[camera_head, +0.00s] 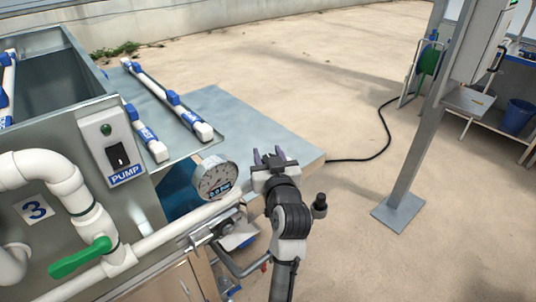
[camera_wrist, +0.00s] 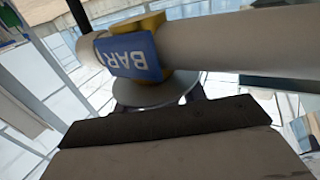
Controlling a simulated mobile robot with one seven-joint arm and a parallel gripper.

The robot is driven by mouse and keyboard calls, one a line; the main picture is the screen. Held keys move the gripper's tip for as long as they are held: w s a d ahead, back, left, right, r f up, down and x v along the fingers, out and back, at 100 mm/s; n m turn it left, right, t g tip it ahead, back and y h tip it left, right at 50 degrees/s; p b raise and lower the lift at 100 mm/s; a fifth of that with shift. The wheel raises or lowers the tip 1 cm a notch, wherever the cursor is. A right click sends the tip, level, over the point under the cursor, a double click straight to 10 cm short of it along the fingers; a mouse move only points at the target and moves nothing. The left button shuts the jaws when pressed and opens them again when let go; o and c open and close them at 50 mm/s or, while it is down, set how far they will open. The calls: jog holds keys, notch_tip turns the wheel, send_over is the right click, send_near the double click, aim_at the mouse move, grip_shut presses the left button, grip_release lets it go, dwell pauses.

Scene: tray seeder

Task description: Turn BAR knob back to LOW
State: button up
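The blue BAR label (camera_wrist: 132,54) sits on a yellow fitting around a pale pipe in the wrist view. A grey disc (camera_wrist: 155,91), which looks like the knob, lies just below the label. My gripper (camera_head: 269,156) is at the right end of the pipe in the head view, with its two dark fingers apart. In the wrist view the gripper body covers the bottom, and dark finger parts show by the disc's edges. Whether they touch it cannot be told. The knob's setting is hidden. The pressure gauge (camera_head: 214,178) is just left of my gripper.
The PUMP switch box (camera_head: 112,148) and a green-handled valve (camera_head: 80,258) are on the panel at left. White pipes with blue fittings (camera_head: 165,95) lie on the metal top behind. A grey post (camera_head: 418,140) stands at right, with open floor around it.

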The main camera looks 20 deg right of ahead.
jog(key=c, duration=0.5)
jog(key=shift+c, duration=0.2)
jog(key=shift+y+b, duration=0.35)
jog(key=shift+y, duration=0.05)
